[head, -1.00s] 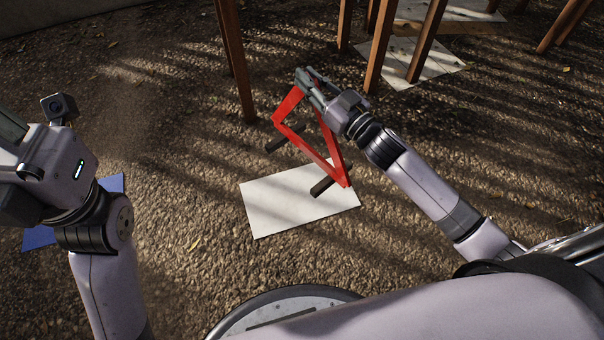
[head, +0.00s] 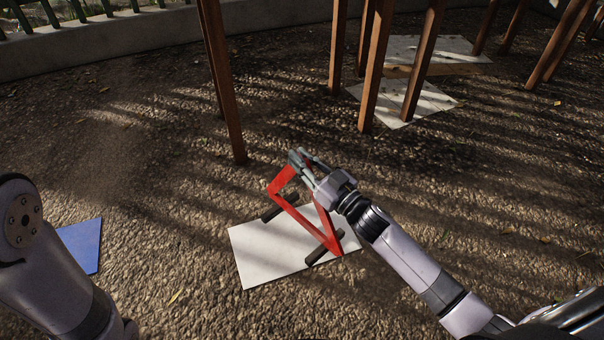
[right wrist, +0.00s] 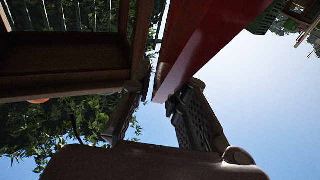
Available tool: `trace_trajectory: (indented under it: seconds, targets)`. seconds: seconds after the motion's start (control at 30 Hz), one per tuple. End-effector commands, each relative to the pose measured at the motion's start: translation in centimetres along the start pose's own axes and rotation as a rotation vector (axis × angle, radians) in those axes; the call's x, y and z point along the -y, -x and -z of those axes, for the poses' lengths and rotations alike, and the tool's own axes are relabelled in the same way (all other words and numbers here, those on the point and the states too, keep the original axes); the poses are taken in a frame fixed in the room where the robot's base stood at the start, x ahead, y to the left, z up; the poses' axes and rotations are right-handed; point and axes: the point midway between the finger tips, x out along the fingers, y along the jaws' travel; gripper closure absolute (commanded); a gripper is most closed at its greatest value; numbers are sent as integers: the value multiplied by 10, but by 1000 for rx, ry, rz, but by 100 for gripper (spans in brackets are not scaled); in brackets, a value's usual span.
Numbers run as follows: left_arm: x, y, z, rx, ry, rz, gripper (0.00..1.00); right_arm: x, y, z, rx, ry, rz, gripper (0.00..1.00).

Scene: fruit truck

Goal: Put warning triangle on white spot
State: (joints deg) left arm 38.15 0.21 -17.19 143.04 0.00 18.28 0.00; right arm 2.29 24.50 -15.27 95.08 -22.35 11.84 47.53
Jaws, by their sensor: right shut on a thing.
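The red warning triangle (head: 300,219) has dark feet and is over the white spot (head: 258,264), a pale square panel on the gravel. My right gripper (head: 300,160) is shut on the triangle's top corner, near the far edge of the panel. The triangle stands roughly upright, and its feet look at or just above the panel; I cannot tell if they touch. In the right wrist view a red bar of the triangle (right wrist: 200,45) runs up from between the fingers (right wrist: 155,115). My left arm shows at the left of the head view, but its gripper is out of view.
A blue panel (head: 82,246) lies on the left. A wooden post (head: 222,85) stands just behind the triangle, with several more posts at the upper right. White panels (head: 428,100) lie among those posts. Gravel around the white spot is clear.

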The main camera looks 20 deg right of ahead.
Motion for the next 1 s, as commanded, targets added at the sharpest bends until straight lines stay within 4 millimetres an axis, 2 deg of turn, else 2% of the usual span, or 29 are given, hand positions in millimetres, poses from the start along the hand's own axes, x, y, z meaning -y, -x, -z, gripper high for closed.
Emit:
trace_trajectory:
  seconds: [0.27, 0.67, 0.7, 1.0]
  targets:
    - [-6, 16, 13, -18, -2, -6, 100, 0, 4, -32, -4, 1, 1, 100]
    - [-6, 15, 13, -20, -2, -7, 100, 0, 5, -34, -5, 0, 1, 100]
    - [-6, 15, 13, -20, -2, -7, 100, 0, 6, -37, 1, 0, 0, 83]
    - [-6, 15, 13, -20, -2, -7, 100, 0, 6, -36, 2, 0, 0, 65]
